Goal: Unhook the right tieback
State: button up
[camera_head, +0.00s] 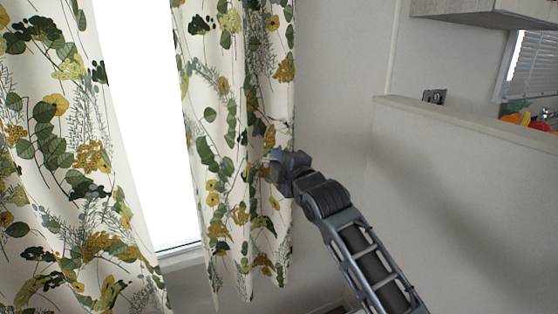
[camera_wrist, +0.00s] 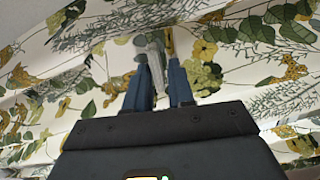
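The right curtain (camera_head: 215,130), cream with green and yellow leaves, hangs beside the bright window in the head view. My gripper (camera_head: 270,157) is at this curtain's right part, in front of the cloth. In the wrist view my gripper (camera_wrist: 162,60) has its two blue fingers pointing at the patterned curtain (camera_wrist: 240,60). A narrow gap shows between the fingers, with a pale strip (camera_wrist: 156,62) in it. I cannot tell whether this strip is the right tieback or whether the fingers press on it. No tieback or hook shows clearly; the gripper may hide them.
The left curtain (camera_head: 60,160) hangs left of the window (camera_head: 150,110). A plain wall (camera_head: 335,90) is right of the right curtain. A half-height partition (camera_head: 460,180) stands at the right, with a socket (camera_head: 434,97) behind its top edge. A cabinet (camera_head: 480,10) is above.

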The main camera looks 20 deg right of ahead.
jog(key=shift+o, duration=1.1)
jog(key=shift+r, duration=0.1)
jog(key=shift+s+d, duration=0.1)
jog(key=s, duration=0.7)
jog(key=shift+s+b, duration=0.3)
jog(key=shift+b, duration=0.15)
